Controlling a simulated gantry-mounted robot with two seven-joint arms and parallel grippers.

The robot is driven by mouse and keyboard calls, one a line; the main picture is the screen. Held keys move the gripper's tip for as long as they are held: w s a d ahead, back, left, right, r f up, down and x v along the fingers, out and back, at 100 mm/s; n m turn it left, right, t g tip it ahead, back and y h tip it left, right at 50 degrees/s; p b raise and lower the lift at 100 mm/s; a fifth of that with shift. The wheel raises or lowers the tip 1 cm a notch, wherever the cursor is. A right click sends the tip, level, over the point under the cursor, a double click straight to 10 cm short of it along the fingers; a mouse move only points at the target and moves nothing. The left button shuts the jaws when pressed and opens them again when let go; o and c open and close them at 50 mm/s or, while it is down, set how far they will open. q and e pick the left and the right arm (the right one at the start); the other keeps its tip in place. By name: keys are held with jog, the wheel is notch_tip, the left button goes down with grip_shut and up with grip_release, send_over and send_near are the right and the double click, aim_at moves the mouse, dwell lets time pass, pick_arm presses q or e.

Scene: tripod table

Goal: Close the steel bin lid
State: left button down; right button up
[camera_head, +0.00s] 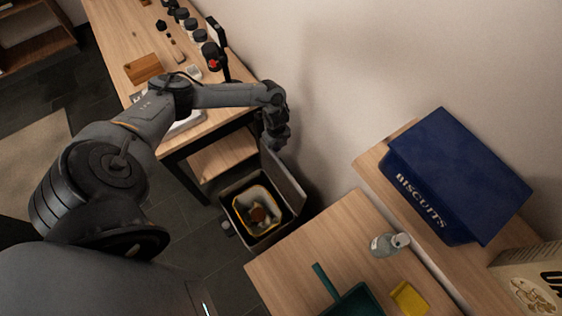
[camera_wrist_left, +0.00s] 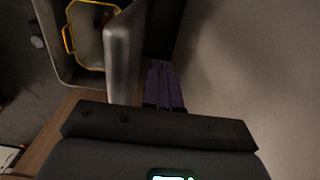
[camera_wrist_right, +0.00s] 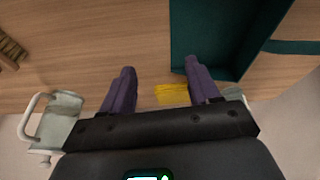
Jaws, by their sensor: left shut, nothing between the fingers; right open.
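The steel bin (camera_head: 232,222) stands on the floor between two wooden tables, with its lid (camera_head: 284,182) raised on the wall side. A yellow-rimmed inner bucket with contents shows inside. In the left wrist view the lid (camera_wrist_left: 123,62) is seen nearly edge-on, beside the bin's opening. My left gripper (camera_head: 275,143) is at the top of the lid; in its wrist view its shut, empty fingers (camera_wrist_left: 164,88) are just beyond the lid on the wall side. I cannot tell whether they touch it. My right gripper (camera_wrist_right: 160,80) is open and empty above a wooden surface.
A teal dustpan (camera_head: 355,302), a yellow item (camera_head: 409,298) and a clear bottle (camera_head: 383,246) are on the near table (camera_head: 315,240). A blue biscuit box (camera_head: 455,175) stands on the wall-side shelf. The long table (camera_head: 115,40) is left of the bin; the wall is close behind the lid.

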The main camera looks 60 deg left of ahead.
aim_at(268, 152)
pick_arm(q)
jog(key=shift+s, duration=0.1)
dwell(0.3)
jog(key=shift+s+d+f+p, duration=0.1)
jog(key=shift+s+f+p, duration=0.1)
jog(key=shift+s+p, duration=0.55)
jog(key=shift+s+d+f+p, duration=0.15)
jog(key=shift+s+p, duration=0.25)
jog(key=shift+s, duration=0.5)
jog(key=shift+a, duration=0.1)
jog(key=shift+s, duration=0.15)
jog(key=shift+s+p, duration=0.85)
jog(key=shift+s, duration=0.15)
jog(key=s+p, duration=0.1)
jog(key=s, duration=0.1)
jog(key=shift+s+f, duration=0.1)
jog(key=shift+s, duration=0.2)
jog(key=shift+s+p, duration=0.2)
jog(key=shift+p, duration=0.15)
